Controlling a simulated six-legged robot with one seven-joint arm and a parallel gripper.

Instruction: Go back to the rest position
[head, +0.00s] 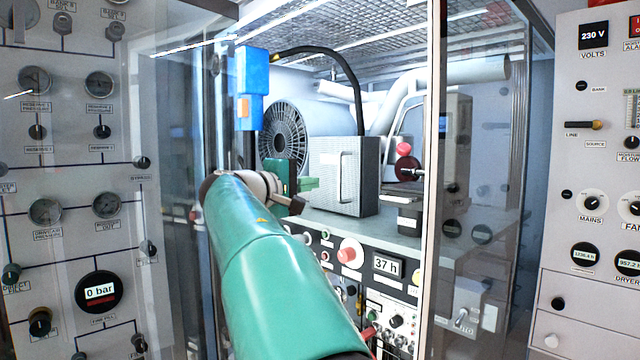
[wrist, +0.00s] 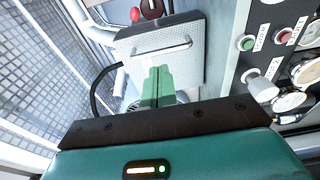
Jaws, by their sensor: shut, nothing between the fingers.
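My gripper (head: 308,184) is at the end of my green arm, in front of the glazed cabinet's opening in the head view. In the wrist view my gripper's green fingers (wrist: 159,86) are together and empty. They point toward a grey speckled box (head: 343,175) with a handle, which also shows in the wrist view (wrist: 190,62). I cannot tell the exact gap between fingertips and box. My forearm hides part of the lower control panel.
A black fan (head: 284,138) and a blue device (head: 249,88) are near the arm. A control panel with a "37 h" display (head: 387,265) lies below. A gauge panel (head: 70,150) stands left, a switch panel (head: 590,180) right. A glass door edge (head: 435,180) is right of the arm.

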